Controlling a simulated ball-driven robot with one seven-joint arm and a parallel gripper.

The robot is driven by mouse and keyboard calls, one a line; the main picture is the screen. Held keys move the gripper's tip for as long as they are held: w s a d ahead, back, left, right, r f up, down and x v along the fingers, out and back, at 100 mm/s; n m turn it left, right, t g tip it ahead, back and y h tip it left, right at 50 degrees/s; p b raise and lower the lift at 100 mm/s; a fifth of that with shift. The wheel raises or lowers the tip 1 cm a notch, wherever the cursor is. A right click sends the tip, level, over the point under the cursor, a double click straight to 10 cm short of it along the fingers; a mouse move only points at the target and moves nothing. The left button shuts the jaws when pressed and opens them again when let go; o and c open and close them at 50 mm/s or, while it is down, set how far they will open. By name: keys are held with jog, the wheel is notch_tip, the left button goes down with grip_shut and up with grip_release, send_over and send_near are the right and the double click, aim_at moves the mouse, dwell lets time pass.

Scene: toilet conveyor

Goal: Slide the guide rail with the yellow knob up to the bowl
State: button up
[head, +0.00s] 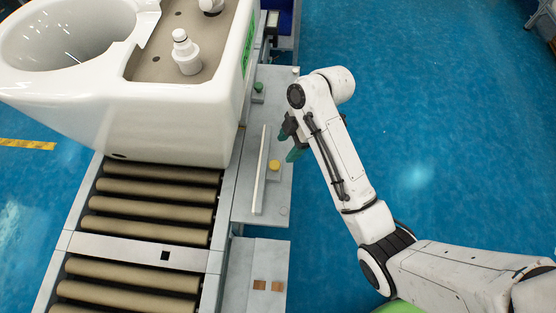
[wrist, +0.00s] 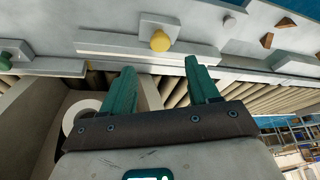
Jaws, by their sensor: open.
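The white toilet bowl (head: 180,110) stands on the roller conveyor at the left of the head view. The guide rail (head: 260,170) is a thin pale bar on the grey side plate, set apart from the bowl to its right. Its yellow knob (head: 274,165) sits beside the bar. In the wrist view the yellow knob (wrist: 160,41) and the rail (wrist: 130,48) are above the fingertips. My gripper (head: 291,140) is open and empty, with green fingers, above the plate and close to the knob, apart from it. In the wrist view my gripper (wrist: 158,75) has its two fingers spread.
A green knob (head: 258,87) is on the side plate further back. Conveyor rollers (head: 150,216) run in front of the bowl. The blue floor (head: 440,110) to the right is clear.

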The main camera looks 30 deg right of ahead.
aim_at(276, 164)
jog(key=b+x, duration=0.1)
jog(key=x, duration=0.7)
jog(key=shift+f+b, duration=0.25)
jog(key=shift+b, duration=0.15)
grip_shut()
